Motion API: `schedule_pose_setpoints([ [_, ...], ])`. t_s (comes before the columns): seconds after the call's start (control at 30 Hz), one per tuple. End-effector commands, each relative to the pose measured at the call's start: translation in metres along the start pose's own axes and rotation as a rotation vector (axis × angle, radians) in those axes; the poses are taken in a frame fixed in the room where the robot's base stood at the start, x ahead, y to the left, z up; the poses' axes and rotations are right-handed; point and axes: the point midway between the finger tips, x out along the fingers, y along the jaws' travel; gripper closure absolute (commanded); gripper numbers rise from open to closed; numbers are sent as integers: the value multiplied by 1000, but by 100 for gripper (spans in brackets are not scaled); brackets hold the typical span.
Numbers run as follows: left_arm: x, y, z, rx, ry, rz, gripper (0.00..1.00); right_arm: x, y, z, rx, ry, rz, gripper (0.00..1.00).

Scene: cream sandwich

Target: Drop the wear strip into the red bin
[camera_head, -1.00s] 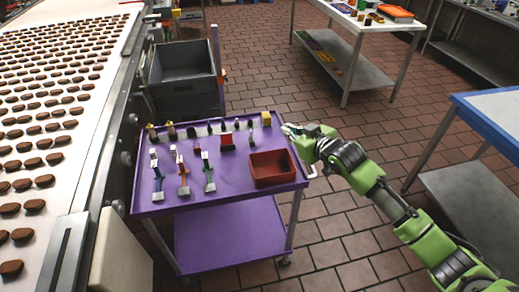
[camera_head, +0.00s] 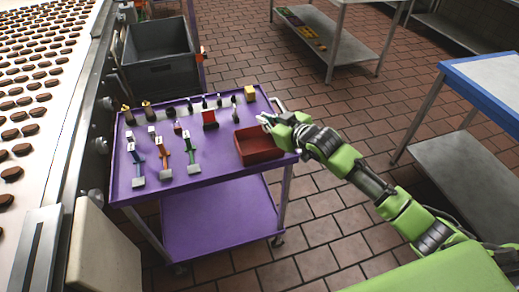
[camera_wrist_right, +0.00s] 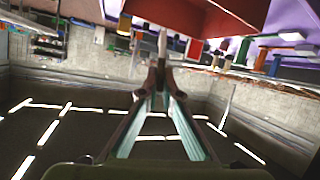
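The red bin (camera_head: 258,156) is an open box near the right end of the purple cart's top. Its red wall also fills the top of the right wrist view (camera_wrist_right: 190,14). My right gripper (camera_head: 264,119) is at the bin's far right edge, seemingly just above it. In the right wrist view, my right gripper's fingers (camera_wrist_right: 163,68) converge on a thin pale strip (camera_wrist_right: 163,43), which appears to be the wear strip. It points toward the bin. Its far end is hard to make out. My left gripper is not in view.
The purple cart (camera_head: 215,170) also holds a small red block (camera_head: 209,119), a yellow block (camera_head: 250,93) and several coloured handled tools. A grey crate (camera_head: 160,72) stands behind it. A conveyor of chocolates lies left. A blue-edged table (camera_head: 450,78) stands right.

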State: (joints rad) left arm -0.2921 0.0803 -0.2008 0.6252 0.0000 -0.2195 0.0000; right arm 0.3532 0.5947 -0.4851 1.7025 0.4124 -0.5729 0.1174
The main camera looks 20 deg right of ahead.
Motion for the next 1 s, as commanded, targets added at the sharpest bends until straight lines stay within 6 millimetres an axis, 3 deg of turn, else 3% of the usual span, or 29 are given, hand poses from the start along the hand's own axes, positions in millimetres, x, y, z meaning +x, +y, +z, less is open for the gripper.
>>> schedule_pose_setpoints([
  [0.2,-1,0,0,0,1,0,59,0,0,-1,0,1,0,100],
  [0.23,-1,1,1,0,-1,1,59,0,0,-1,0,1,0,87],
  [0.3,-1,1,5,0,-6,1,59,0,0,-1,0,1,0,76],
  [0.67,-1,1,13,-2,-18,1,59,-2,0,-1,0,0,0,76],
  [0.83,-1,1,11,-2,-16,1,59,-21,0,0,-1,0,0,76],
  [1.0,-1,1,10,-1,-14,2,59,-56,0,1,-3,-1,0,76],
])
